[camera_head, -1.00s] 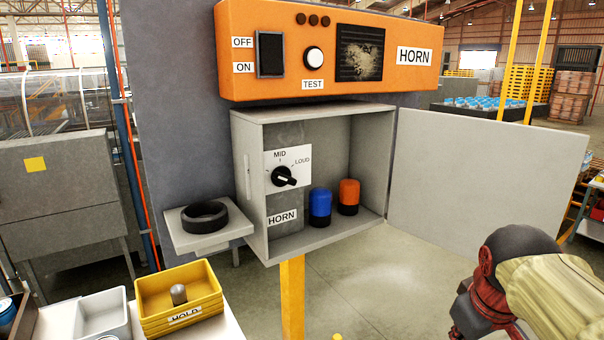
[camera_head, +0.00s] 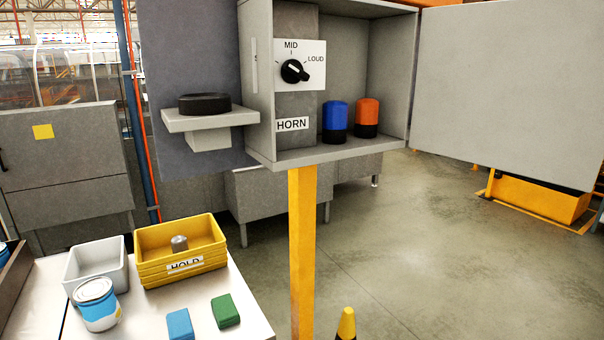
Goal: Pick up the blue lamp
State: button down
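The blue lamp (camera_head: 335,117) has a blue cap on a dark base. It stands upright on the floor of the open grey cabinet (camera_head: 330,151), near the front edge. An orange lamp (camera_head: 367,112) of the same shape stands just to its right and a little farther back. A dial and a HORN label are to the left of the lamps. My gripper is not in view.
The cabinet door (camera_head: 505,85) stands open to the right. A shelf with a black ring (camera_head: 204,103) juts out at left. Below are a yellow HOLD bin (camera_head: 205,254), a white bin (camera_head: 72,283), a can (camera_head: 97,306) and blue and green blocks. A yellow post (camera_head: 301,250) supports the cabinet.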

aim_at(335, 112)
jog(key=u, duration=0.65)
jog(key=l+u, duration=1.25)
jog(key=k+l+u, duration=0.2)
jog(key=l+u, duration=0.2)
jog(key=k+l, duration=0.2)
jog(key=l, duration=0.2)
jog(key=k+l+u, duration=0.1)
jog(key=l, duration=0.3)
jog(key=k+l, duration=0.25)
jog(key=l, duration=0.15)
jog(key=k+l, duration=0.2)
jog(key=l, duration=0.15)
jog(key=k+l+u, duration=0.1)
jog(key=l, duration=0.3)
jog(key=j+z, duration=0.25)
jog(key=k+j+z, duration=0.25)
jog(key=j, duration=0.15)
jog(key=i, duration=0.1)
